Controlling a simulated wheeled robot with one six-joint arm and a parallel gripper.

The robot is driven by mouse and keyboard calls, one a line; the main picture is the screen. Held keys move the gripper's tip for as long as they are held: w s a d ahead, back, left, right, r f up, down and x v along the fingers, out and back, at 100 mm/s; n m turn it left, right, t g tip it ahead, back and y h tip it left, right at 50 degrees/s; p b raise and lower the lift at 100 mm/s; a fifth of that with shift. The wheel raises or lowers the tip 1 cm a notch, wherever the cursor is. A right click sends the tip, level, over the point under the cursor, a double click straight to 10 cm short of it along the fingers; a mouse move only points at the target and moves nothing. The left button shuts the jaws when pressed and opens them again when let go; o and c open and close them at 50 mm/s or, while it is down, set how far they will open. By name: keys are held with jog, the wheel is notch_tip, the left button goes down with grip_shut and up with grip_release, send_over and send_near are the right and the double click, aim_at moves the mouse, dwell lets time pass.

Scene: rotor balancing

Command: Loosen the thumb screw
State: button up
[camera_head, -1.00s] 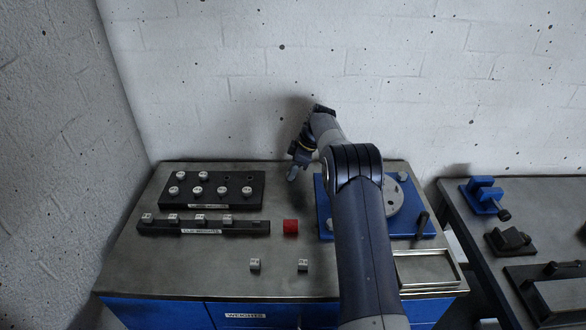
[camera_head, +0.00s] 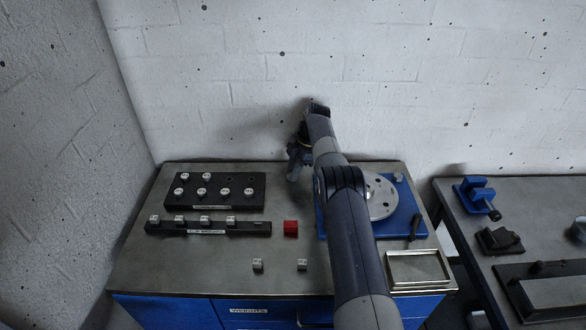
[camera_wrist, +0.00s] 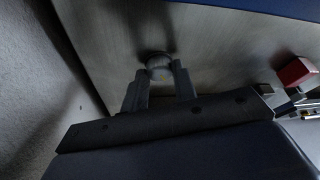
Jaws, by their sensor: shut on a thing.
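My gripper (camera_head: 294,172) is over the back of the bench, left of the blue base plate (camera_head: 411,222). In the wrist view its two fingers (camera_wrist: 159,84) are shut on a small grey round piece (camera_wrist: 158,66). I cannot tell whether this piece is the thumb screw. A grey rotor disc (camera_head: 382,197) with holes sits on the blue plate, partly hidden behind my arm. A small light knob (camera_head: 398,178) stands at the plate's back right corner. No thumb screw can be made out for certain.
A black block (camera_head: 215,207) with several round weights and a black rail (camera_head: 262,228) with several more are at left. A metal tray (camera_head: 420,284) is at right. The bench's front left is clear.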

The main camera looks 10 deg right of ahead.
dwell(0.4)
jog(key=o, duration=1)
jog(key=shift+m+b, duration=0.3)
jog(key=shift+b, duration=0.3)
